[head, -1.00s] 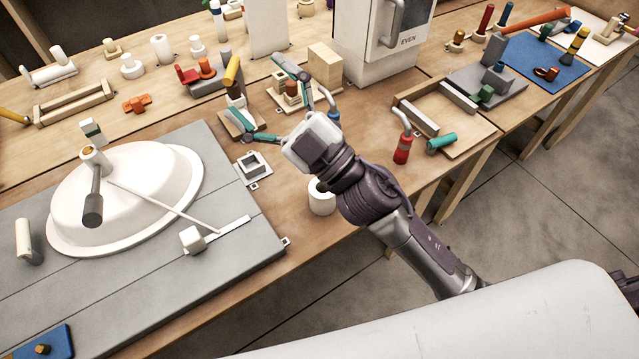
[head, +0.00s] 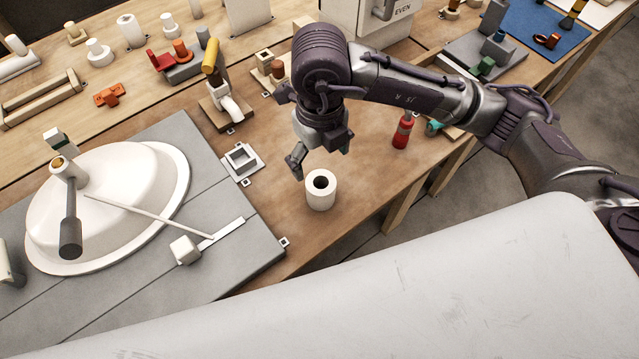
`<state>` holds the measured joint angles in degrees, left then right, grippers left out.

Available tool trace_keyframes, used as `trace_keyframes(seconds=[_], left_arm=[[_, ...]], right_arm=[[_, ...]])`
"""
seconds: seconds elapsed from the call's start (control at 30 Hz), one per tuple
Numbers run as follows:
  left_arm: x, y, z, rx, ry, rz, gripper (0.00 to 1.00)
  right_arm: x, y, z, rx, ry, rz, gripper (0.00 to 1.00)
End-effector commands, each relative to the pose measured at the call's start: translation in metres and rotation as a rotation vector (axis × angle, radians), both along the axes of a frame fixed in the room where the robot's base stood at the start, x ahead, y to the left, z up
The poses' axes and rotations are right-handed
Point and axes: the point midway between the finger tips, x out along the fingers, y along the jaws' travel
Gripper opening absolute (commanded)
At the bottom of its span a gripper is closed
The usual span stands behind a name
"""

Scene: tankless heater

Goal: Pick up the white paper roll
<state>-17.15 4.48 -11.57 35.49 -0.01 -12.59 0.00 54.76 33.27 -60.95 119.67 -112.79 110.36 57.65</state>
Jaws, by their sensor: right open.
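The white paper roll (head: 319,199) stands upright on the wooden bench near its front edge, with its dark core hole facing up. My right gripper (head: 318,160) hangs above and just behind the roll, pointing down. Its fingers are spread and empty. The gripper seems apart from the roll, though the exact gap is hard to tell. My left gripper is not in the picture.
A red bottle-like tool (head: 402,133) stands to the right of the roll. A small square white frame (head: 241,160) lies to the left. A grey board (head: 120,290) bears a white basin (head: 120,205). A yellow-handled piece (head: 211,58) stands behind. Bare bench surrounds the roll.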

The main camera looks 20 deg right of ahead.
Motion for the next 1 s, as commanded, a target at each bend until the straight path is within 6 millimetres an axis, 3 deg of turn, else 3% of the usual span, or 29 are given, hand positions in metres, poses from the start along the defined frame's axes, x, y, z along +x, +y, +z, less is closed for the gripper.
trace_keyframes(seconds=[0.1,0.3,0.57,0.8,1.0], left_arm=[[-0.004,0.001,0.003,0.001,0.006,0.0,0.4],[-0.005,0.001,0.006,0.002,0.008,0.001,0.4],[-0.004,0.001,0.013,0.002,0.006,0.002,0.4],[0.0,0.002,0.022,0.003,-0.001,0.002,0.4],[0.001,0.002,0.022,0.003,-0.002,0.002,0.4]], right_arm=[[-0.002,0.0,-0.025,0.001,0.008,-0.001,0.88],[-0.001,0.0,-0.058,0.003,0.005,0.001,0.88],[-0.002,0.0,-0.077,0.004,0.007,0.002,0.88],[-0.001,-0.001,-0.112,0.005,0.005,0.003,0.88],[-0.001,0.0,-0.119,0.006,0.003,0.005,0.88]])
